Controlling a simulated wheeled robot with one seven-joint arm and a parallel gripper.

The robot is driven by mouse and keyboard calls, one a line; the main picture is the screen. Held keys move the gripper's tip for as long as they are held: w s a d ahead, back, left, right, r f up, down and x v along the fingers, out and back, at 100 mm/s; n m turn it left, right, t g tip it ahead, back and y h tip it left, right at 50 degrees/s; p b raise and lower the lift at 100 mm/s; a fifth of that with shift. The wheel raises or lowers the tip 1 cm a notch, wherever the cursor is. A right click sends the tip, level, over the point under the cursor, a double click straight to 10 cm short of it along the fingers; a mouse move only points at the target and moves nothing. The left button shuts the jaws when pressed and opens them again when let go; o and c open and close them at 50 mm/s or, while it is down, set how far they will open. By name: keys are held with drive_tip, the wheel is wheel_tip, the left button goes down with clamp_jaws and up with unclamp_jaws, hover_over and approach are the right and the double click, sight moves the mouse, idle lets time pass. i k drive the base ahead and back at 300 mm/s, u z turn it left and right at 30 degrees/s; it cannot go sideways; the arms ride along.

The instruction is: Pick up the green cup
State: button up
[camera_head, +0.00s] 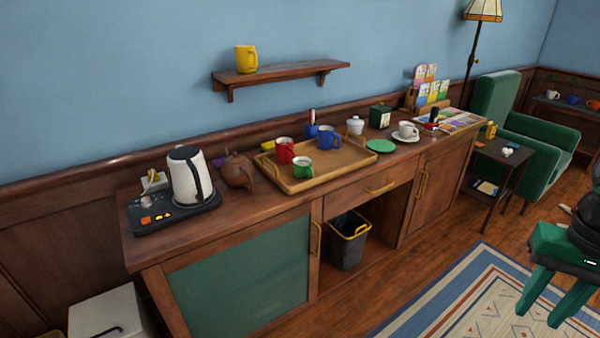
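The green cup (301,168) is a small mug standing upright near the front left of a wooden tray (322,182) on the sideboard. A red mug (285,150) stands just behind it to the left, and a blue mug (327,137) stands behind it to the right. My gripper (538,316) is at the right edge of the picture, in front of the sideboard and far from the cup. Its two green fingers point down and stand apart with nothing visible between them.
Left of the tray are a brown teapot (238,171) and a kettle (189,175). Right of it are a green disc (380,146) and a white cup on a saucer (407,130). A shelf (285,75) with a yellow mug (246,58) hangs above. The rug (450,305) looks clear.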

sight(305, 169)
drive_tip(key=u, duration=0.05)
drive_tip(key=i, duration=1)
drive_tip(key=z, duration=0.1)
